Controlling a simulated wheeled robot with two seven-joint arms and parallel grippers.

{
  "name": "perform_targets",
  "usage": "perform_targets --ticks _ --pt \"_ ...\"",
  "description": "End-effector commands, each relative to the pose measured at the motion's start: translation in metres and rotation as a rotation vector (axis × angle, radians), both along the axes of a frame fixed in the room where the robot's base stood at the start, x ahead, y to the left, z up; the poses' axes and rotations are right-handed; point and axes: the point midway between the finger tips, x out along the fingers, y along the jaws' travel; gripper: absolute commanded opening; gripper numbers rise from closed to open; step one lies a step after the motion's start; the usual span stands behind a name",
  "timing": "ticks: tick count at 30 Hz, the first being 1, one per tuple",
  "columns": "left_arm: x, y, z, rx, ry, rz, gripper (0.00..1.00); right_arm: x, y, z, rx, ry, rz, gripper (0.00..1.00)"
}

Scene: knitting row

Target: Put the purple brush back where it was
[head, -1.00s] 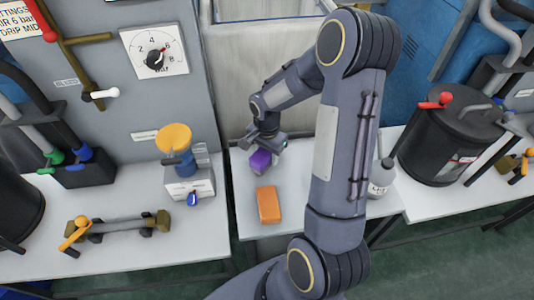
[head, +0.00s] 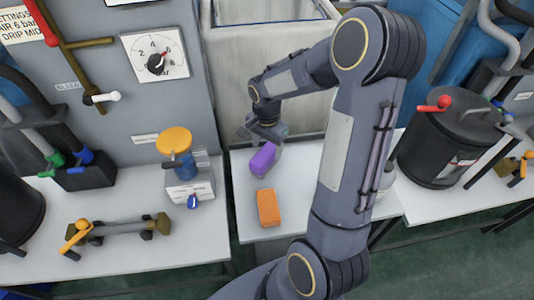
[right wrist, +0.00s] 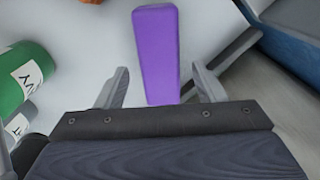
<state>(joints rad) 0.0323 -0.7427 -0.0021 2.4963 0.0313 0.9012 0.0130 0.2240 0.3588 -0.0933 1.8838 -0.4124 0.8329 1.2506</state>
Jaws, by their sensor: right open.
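The purple brush (head: 263,159) rests on the white table behind the orange block. In the right wrist view the purple brush (right wrist: 157,50) is a long tapered block, its near end lying between my finger tips or just past them. My right gripper (head: 268,134) is just behind the brush in the head view. In the right wrist view my right gripper (right wrist: 160,88) has its two fingers wide apart, with clear gaps on both sides of the brush. My left gripper is not in view.
An orange block (head: 268,208) lies in front of the brush. A green container (right wrist: 20,75) shows at the left of the right wrist view. A grey bin (head: 265,75) stands behind the table. A black drum (head: 450,145) stands at the right. The left table holds a yellow-topped device (head: 175,142).

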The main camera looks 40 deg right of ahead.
Motion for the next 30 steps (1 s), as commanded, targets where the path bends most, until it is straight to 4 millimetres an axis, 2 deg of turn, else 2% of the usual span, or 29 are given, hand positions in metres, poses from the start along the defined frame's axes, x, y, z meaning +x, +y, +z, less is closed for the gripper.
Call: perform_targets --ticks 1,6,12,16,20,24,30 --pt "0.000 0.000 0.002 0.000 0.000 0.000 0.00 0.001 0.000 0.014 -0.002 -0.006 0.001 0.63" --pt "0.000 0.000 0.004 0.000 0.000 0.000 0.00 0.001 0.000 0.045 0.000 -0.003 0.000 0.63" --pt "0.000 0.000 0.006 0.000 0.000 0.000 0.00 -0.001 0.001 0.064 0.002 -0.004 0.006 0.63" --pt "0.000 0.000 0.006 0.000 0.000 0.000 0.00 -0.013 0.011 0.081 0.026 -0.044 0.080 0.63" --pt "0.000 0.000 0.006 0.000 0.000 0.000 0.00 -0.044 0.035 0.111 0.070 -0.148 0.270 0.63" --pt "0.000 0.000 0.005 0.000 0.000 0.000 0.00 -0.088 0.070 0.136 0.097 -0.299 0.537 0.63" --pt "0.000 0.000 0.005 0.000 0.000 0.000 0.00 -0.143 0.113 0.147 0.069 -0.501 0.883 0.63"
